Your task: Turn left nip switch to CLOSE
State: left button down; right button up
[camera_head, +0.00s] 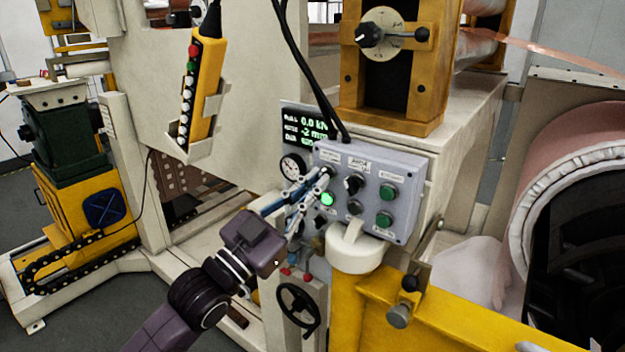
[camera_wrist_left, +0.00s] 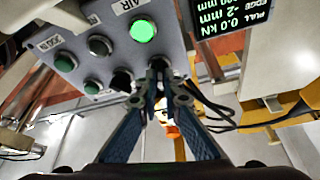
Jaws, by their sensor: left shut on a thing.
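The grey control panel (camera_head: 404,170) faces me in the middle of the head view; it also shows in the left wrist view (camera_wrist_left: 84,18), turned upside down. My left gripper (camera_head: 326,178) reaches it from the lower left. In the wrist view its blue fingertips (camera_wrist_left: 159,66) are shut on the switch at the left end of the panel's top row. The fingers hide most of that switch, so I cannot read its position. A black selector knob (camera_head: 353,184) sits just right of it. A lit green button (camera_head: 328,199) is below the fingertips. My right gripper is out of view.
Green buttons (camera_head: 388,191) fill the panel's right side. A display (camera_head: 305,123) and a round gauge (camera_head: 292,167) adjoin its left. A white-capped yellow post (camera_head: 353,252) stands below, beside a handwheel (camera_head: 299,309). A yellow pendant (camera_head: 203,87) hangs at upper left.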

pick_arm(q)
jog(key=n+t+y+p, duration=0.1)
jog(key=n+p, duration=0.1)
jog(key=n, duration=0.1)
jog(key=n+t+y+p, duration=0.1)
jog(key=n, duration=0.2)
jog(key=n+t+y+p, duration=0.1)
jog(key=n+y+p, duration=0.1)
jog(key=n, duration=0.1)
jog(key=shift+s+d+r+n+p, duration=0.1)
jog(key=shift+d+r+n+p, duration=0.1)
jog(key=shift+n+p, duration=0.15)
jog(key=shift+f+n+t+y+p, duration=0.1)
jog(key=shift+n+t+y+p, duration=0.1)
jog(key=shift+n+y+p, duration=0.6)
jog(key=shift+f+n+t+y+p, duration=0.15)
jog(key=shift+n+y+p, duration=0.25)
jog(key=shift+n+p, duration=0.7)
jog(key=shift+r+n, duration=0.1)
jog(key=shift+n, duration=0.25)
jog(key=c, duration=2.1)
grip_release()
jog(key=v, duration=1.2)
